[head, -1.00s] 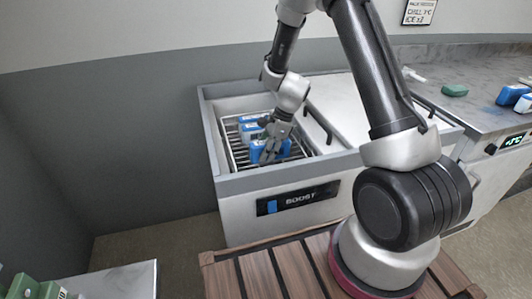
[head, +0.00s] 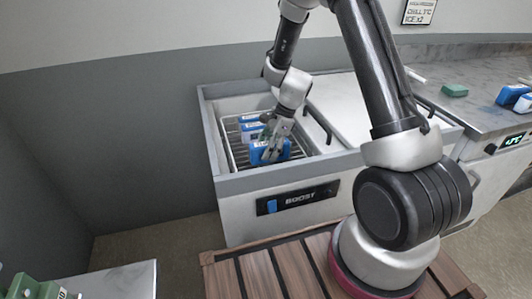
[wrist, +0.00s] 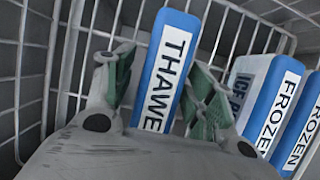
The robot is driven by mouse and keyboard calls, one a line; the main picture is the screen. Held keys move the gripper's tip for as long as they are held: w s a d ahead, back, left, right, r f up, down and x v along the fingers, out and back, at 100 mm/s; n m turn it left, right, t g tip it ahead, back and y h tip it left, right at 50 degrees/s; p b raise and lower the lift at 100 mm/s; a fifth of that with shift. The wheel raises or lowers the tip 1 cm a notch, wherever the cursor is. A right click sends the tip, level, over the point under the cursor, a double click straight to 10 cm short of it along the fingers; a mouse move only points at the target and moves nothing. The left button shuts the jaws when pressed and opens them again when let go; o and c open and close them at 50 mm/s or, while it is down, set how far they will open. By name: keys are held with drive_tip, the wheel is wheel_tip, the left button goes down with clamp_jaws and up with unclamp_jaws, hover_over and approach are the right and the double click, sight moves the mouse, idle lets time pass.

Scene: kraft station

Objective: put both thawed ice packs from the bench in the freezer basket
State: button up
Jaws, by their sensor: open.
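A blue ice pack (wrist: 166,72) with a white label reading "THAWE", the rest cut off, stands in the wire basket (wrist: 33,75) of the open freezer. My gripper (wrist: 158,72) is open, with one green-padded finger on each side of this pack; I cannot tell whether the pads touch it. In the head view the pack (head: 268,153) is at the basket's near end, with my gripper (head: 272,150) over it. Two packs labelled "FROZEN" (wrist: 268,100) stand to its right in the wrist view. Two blue packs (head: 512,94) lie on the bench (head: 475,110), labels unreadable.
The freezer (head: 228,185) has raised rims and a "BOOST" panel in front. Its white lid (head: 345,105) covers the right part. A green object (head: 454,90) lies on the bench. Green items (head: 35,288) stand at the lower left.

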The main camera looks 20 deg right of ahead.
drive_tip(key=v, duration=1)
drive_tip(key=shift+r, duration=0.2)
drive_tip(key=s+d+r+n+t+h, duration=0.15)
drive_tip(key=s+r+n, duration=0.35)
drive_tip(key=r, duration=0.5)
drive_tip(key=s+d+r+n+t+h, duration=0.1)
drive_tip(key=s+d+r+n, duration=0.2)
drive_tip(key=s, duration=0.4)
drive_tip(key=s+d+r+n+h, duration=0.1)
drive_tip(key=s+d+r+n, duration=0.2)
drive_tip(key=s, duration=0.4)
drive_tip(key=s+d+r+n+t+h, duration=0.1)
drive_tip(key=s+d+r+n, duration=0.2)
drive_tip(key=s+r+n, duration=0.2)
drive_tip(key=s+n, duration=0.2)
drive_tip(key=s, duration=0.1)
drive_tip(key=shift+r+t, duration=0.2)
drive_tip(key=shift+t, duration=0.15)
drive_tip(key=shift+s, duration=0.1)
